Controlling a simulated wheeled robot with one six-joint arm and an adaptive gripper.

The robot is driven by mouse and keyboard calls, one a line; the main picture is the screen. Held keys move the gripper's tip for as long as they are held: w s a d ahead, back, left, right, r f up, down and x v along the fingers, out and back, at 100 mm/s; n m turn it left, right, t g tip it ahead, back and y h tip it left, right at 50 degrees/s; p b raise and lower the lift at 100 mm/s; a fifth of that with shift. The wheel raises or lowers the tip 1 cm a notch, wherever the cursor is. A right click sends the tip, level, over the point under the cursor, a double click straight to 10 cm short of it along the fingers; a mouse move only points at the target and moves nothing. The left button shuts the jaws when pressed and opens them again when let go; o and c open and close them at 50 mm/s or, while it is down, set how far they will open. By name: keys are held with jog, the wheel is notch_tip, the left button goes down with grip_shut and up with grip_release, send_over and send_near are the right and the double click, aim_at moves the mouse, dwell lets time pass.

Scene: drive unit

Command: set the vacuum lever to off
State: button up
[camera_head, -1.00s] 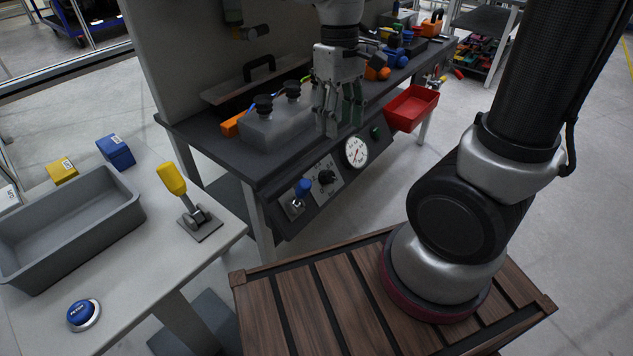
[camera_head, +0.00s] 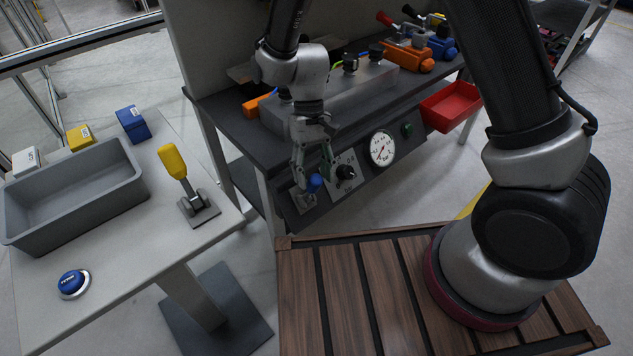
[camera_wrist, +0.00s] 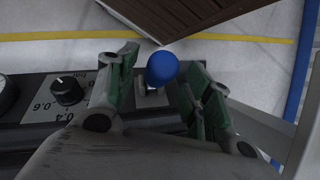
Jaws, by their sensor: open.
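The vacuum lever, with a blue knob (camera_head: 315,183), stands on the sloped front panel (camera_head: 372,172) of the dark workbench. In the wrist view the blue knob (camera_wrist: 162,68) shows between my two green-padded fingers. My gripper (camera_head: 312,172) is open, with its fingers around the lever knob and pointing down at it. In the wrist view my gripper (camera_wrist: 160,95) has a gap visible on the left side of the knob; whether the right finger touches it is unclear. The lever's base is partly hidden by my fingers.
A black dial (camera_head: 345,172) and a round gauge (camera_head: 382,148) sit right of the lever. A red bin (camera_head: 452,104) hangs farther right. A side table on the left holds a yellow-handled lever (camera_head: 173,162), a grey tray (camera_head: 122,181) and a blue button (camera_head: 73,282).

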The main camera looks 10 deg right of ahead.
jog(key=shift+x, duration=1.5)
grip_shut()
